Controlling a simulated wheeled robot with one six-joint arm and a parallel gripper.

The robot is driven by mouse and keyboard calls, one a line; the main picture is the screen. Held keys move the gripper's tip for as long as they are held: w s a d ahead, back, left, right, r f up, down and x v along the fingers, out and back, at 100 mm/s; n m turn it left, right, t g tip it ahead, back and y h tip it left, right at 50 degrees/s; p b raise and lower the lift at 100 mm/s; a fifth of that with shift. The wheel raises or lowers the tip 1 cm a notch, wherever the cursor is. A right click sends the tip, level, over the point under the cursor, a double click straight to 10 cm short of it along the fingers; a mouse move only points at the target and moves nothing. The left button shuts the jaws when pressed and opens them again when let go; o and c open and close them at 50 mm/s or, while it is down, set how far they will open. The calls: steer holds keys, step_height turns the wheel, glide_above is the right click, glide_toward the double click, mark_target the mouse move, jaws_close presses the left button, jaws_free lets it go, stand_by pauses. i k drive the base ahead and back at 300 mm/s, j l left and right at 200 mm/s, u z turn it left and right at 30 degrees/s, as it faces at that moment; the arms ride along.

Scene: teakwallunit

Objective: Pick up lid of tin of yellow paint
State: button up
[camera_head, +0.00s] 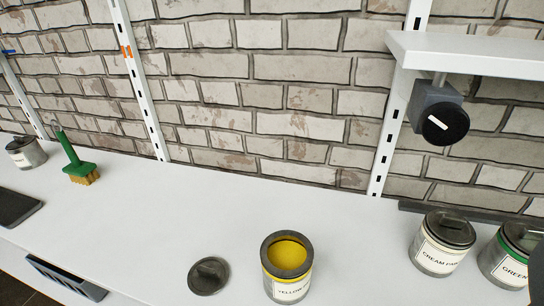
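The tin of yellow paint (287,283) stands upright and open on the white worktop (190,215), at the bottom middle of the view. Yellow paint shows inside its dark rim, and its label is partly readable. A dark grey round lid (209,276) with a raised grip lies flat on the worktop, to the left of the tin and apart from it. My gripper cannot be made out in this view. A dark shape cut off at the right edge is too little shown to identify.
A closed cream paint tin (437,256) and a closed green paint tin (505,266) stand at the right. A dark knob device (440,115) hangs under the white shelf (470,52). A green brush (76,162) and another tin (26,152) stand at the left. The middle worktop is clear.

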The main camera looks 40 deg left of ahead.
mark_target(209, 277)
steer(key=u, duration=0.7)
steer(key=k+j+u, duration=0.15)
steer(key=k+j, duration=0.3)
